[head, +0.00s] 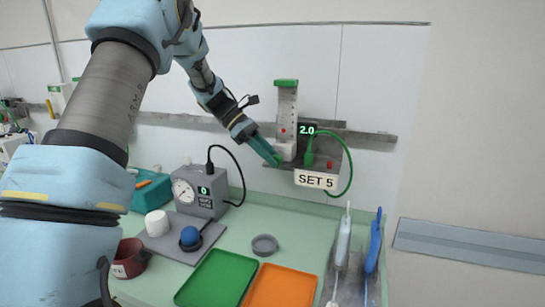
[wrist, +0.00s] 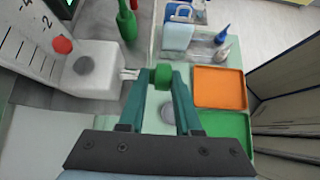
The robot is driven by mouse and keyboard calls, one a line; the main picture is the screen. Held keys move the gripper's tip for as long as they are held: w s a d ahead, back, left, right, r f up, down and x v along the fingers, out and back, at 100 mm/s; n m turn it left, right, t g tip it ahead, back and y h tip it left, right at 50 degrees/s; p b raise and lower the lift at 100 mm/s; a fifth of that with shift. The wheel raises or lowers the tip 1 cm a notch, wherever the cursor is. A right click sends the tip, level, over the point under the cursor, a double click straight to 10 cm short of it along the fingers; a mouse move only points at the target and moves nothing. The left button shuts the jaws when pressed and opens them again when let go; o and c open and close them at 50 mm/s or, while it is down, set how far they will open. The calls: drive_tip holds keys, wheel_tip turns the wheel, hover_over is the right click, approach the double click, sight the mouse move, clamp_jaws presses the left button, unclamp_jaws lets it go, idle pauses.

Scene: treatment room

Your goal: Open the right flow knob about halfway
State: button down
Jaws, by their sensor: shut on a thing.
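My gripper (head: 268,153) is shut on a green flow knob (wrist: 162,76) in the wrist view. The knob sits between the teal fingertips, at the end of a short pale stem on a white valve block (wrist: 98,68). In the head view the gripper reaches the lower left of the upright flowmeter (head: 287,105), which has a green cap. A red ball (wrist: 62,45) shows near the 2 mark of its scale in the wrist view. A dark display (head: 307,132) beside it reads 2.0. A sign (head: 316,180) below reads SET 5.
A green hose (head: 350,165) loops on the right of the flowmeter. A grey wall rail runs behind.

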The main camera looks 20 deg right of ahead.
drive_tip(key=shift+a+f+g+h+b, duration=0.1)
drive_tip(key=shift+f+g+h+b, duration=0.25)
drive_tip(key=shift+g+h, duration=0.7)
drive_tip(key=shift+a+f+g+h+b, duration=0.15)
drive_tip(key=shift+f+g+h+b, duration=0.15)
drive_tip(key=shift+g+h, duration=0.7)
drive_tip(key=shift+a+f+g+h+b, duration=0.1)
drive_tip(key=shift+f+g+h+b, duration=0.25)
drive_tip(key=shift+g+h, duration=0.65)
drive_tip(key=shift+h, duration=0.25)
drive_tip(key=c, duration=0.7)
unclamp_jaws()
drive_tip(key=shift+r, duration=0.15)
drive_tip(key=b+v, duration=0.4)
drive_tip(key=v, duration=0.6)
drive_tip(key=shift+w+a+b, duration=0.3)
drive_tip(key=shift+b, duration=0.05)
